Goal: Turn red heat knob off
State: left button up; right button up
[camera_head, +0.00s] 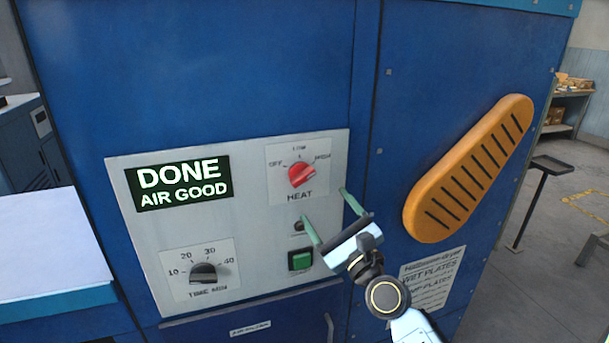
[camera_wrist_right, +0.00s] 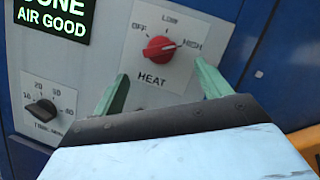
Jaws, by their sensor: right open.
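The red heat knob (camera_head: 302,175) is on the white control panel (camera_head: 130,230) of the blue dryer, under the labels OFF, LOW and HIGH. In the right wrist view the knob (camera_wrist_right: 159,48) has its white pointer mark toward HIGH. My right gripper (camera_head: 326,216) is open, with its two green fingers below and to the right of the knob in the head view. In the right wrist view its fingertips (camera_wrist_right: 161,70) lie either side of the knob's lower part, apart from it. My left gripper is not in view.
A display (camera_head: 183,184) reads DONE AIR GOOD. A black time knob (camera_head: 203,273) and a green button (camera_head: 300,260) are lower on the panel. An orange slotted cover (camera_head: 468,170) juts out at the right. A white-topped table (camera_head: 45,245) stands at the left.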

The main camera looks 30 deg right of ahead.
aim_at(305, 181)
jog(key=p+x, duration=0.1)
jog(key=x, duration=0.9)
jog(key=shift+w+f+p, duration=0.1)
jog(key=shift+p, duration=0.25)
jog(key=c, duration=1)
